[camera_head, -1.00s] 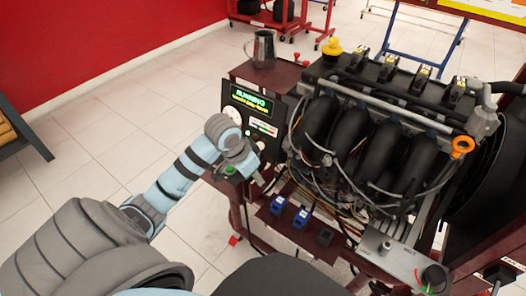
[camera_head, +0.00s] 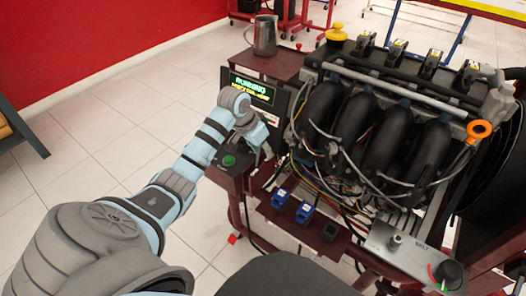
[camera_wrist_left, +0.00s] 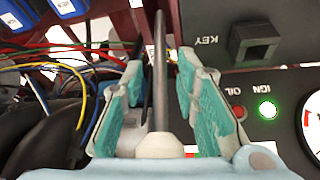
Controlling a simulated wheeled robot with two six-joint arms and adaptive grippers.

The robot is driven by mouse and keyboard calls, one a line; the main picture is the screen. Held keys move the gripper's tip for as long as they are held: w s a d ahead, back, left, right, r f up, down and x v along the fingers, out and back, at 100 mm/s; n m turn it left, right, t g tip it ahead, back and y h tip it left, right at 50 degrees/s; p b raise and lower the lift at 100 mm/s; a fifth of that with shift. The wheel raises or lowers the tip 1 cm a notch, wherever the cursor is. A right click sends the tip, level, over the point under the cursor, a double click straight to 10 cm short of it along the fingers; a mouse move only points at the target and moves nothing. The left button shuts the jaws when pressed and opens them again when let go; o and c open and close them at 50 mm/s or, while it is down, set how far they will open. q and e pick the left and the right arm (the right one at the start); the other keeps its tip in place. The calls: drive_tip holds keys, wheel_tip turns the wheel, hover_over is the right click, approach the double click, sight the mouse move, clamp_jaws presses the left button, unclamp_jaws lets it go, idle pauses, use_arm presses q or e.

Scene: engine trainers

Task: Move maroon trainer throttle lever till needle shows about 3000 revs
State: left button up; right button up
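The maroon engine trainer (camera_head: 268,66) carries a black panel whose lit display (camera_head: 250,90) shows green RUNNING text over a smaller yellow line. The throttle lever (camera_wrist_left: 160,75), a thin grey metal rod with a pale knob, shows in the left wrist view. My left gripper (camera_head: 262,150) is at the panel's lower front. In the left wrist view its teal-padded fingers (camera_wrist_left: 160,95) stand apart on either side of the rod, with gaps on both sides. A dial (camera_wrist_left: 312,125) is cut off at that view's right edge; I cannot see its needle. My right gripper is not in view.
The engine's black manifold pipes (camera_head: 370,130) and loose wires stand right of the panel. A green button (camera_head: 228,161) is below my wrist. A metal jug (camera_head: 265,38) stands on top. A green IGN lamp (camera_wrist_left: 267,110) is lit.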

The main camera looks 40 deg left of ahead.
use_arm(q)
clamp_jaws()
idle(0.3)
